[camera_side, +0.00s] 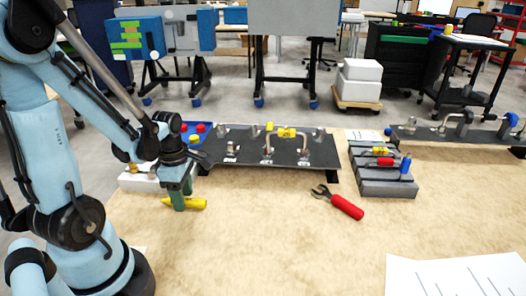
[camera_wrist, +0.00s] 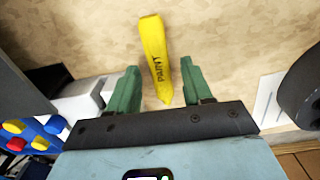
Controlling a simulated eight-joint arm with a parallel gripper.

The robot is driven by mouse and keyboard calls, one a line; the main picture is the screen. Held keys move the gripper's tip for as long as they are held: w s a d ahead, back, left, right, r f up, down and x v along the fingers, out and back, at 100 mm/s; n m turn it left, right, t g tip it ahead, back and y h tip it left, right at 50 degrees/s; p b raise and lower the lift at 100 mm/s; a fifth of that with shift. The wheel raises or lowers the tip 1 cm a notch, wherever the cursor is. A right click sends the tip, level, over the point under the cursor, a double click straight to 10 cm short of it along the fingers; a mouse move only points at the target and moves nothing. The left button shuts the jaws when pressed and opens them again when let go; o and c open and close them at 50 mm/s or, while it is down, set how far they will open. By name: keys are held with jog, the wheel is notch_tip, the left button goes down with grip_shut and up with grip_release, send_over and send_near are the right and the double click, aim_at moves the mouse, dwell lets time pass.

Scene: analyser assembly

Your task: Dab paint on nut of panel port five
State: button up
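A yellow paint marker (camera_wrist: 154,50) lettered "PAINT" lies on the tan bench. In the wrist view it runs between the two green fingers of my gripper (camera_wrist: 158,85), which stand apart with gaps on both sides. In the side view my gripper (camera_side: 178,199) is low over the yellow marker (camera_side: 197,204), whose body shows to the right of the fingers. The dark panel (camera_side: 268,148) stands behind, with fittings and a bent tube with a yellow tag (camera_side: 286,133). The labels on the panel are too small to read, so I cannot tell which port is five.
A wrench with a red handle (camera_side: 346,207) lies right of centre. A grey rack (camera_side: 387,187) holds tubes and a blue item. A blue tray (camera_wrist: 42,127) with red and yellow pieces is beside my gripper. Paper (camera_side: 455,277) lies front right. The front middle bench is clear.

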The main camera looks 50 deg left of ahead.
grip_shut()
jog(key=shift+w+d+r, duration=0.2)
jog(key=shift+r, duration=0.8)
jog(key=shift+w+d+r, duration=0.15)
jog(key=shift+r, duration=0.85)
jog(key=shift+w+d+r, duration=0.2)
jog(key=shift+r, duration=0.8)
jog(key=w+d+r+m, duration=0.2)
jog(key=w+d+m, duration=0.15)
jog(key=w, duration=0.45)
jog(key=w+d+r+m, duration=0.3)
jog(key=w+m, duration=0.1)
jog(key=w, duration=0.5)
jog(key=w+d+r+m, duration=0.1)
jog(key=w+d+m, duration=0.5)
jog(key=w+d, duration=0.3)
jog(key=d, duration=0.4)
jog(key=shift+r, duration=0.15)
